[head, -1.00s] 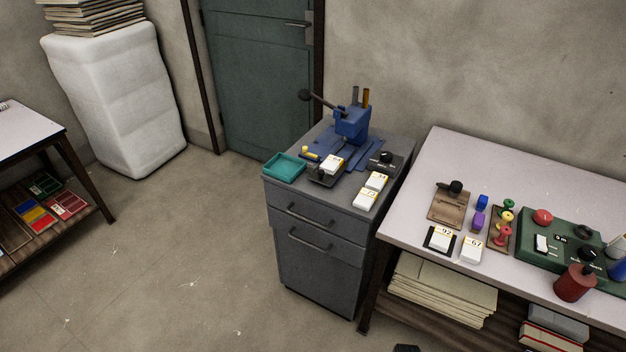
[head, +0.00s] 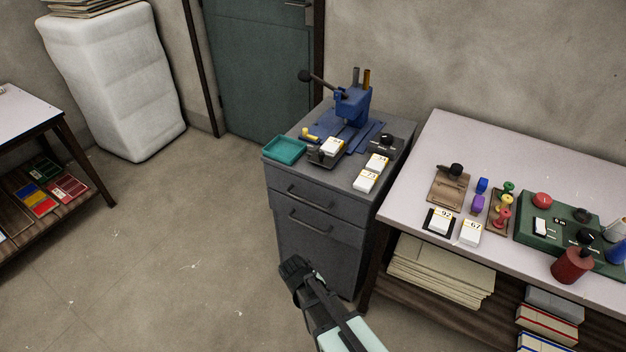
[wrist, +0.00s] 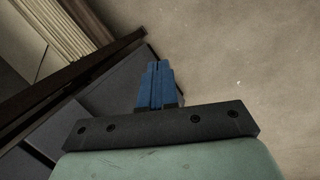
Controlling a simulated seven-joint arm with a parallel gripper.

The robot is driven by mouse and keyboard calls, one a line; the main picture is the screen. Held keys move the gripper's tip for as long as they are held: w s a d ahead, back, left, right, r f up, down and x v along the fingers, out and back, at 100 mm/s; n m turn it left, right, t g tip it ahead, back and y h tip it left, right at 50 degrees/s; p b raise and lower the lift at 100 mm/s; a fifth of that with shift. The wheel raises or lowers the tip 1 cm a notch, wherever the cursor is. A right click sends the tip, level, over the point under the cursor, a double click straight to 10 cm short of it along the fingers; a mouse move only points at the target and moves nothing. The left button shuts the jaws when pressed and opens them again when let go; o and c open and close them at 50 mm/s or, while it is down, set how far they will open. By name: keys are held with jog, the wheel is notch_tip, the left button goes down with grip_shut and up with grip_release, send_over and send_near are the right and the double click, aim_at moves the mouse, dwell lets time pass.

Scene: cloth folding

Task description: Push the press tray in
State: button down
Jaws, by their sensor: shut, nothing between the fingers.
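The press tray (head: 323,160) is a dark, flat tray sticking out from the front of the blue press (head: 352,108) on the grey cabinet. A white block with a yellow-edged label (head: 332,147) sits on it. My gripper (wrist: 157,66) shows in the wrist view with its blue fingers together and nothing between them. In the head view, the dark end of my arm is low in front of the cabinet, well below and apart from the tray; the fingers cannot be made out there.
A teal bin (head: 285,149) stands left of the tray. Two white numbered blocks (head: 366,181) and a dark device (head: 388,144) are to its right. The grey cabinet (head: 310,190) has protruding handles. A crowded white table (head: 405,205) stands close on the right. Floor at left is clear.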

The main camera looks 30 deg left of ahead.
jog(key=w+a+r+n+t, duration=0.4)
jog(key=a+r+n+t, duration=0.1)
jog(key=a+r, duration=0.8)
jog(key=w+a+r+n+t, duration=0.3)
jog(key=w+r+n+t, duration=0.2)
jog(key=r+n, duration=0.25)
jog(key=w+a+r+n+t, duration=0.35)
jog(key=r+n+t, duration=0.2)
jog(key=r, duration=0.25)
jog(key=w+n, duration=0.1)
jog(key=w, duration=0.4)
jog(key=w+d+n, duration=0.1)
jog(key=w, duration=0.3)
jog(key=w+d+n, duration=0.1)
jog(key=w, duration=0.4)
jog(key=shift+w+d+f+g, duration=0.2)
jog(key=shift+w+f+g, duration=0.1)
jog(key=shift+f+g, duration=0.1)
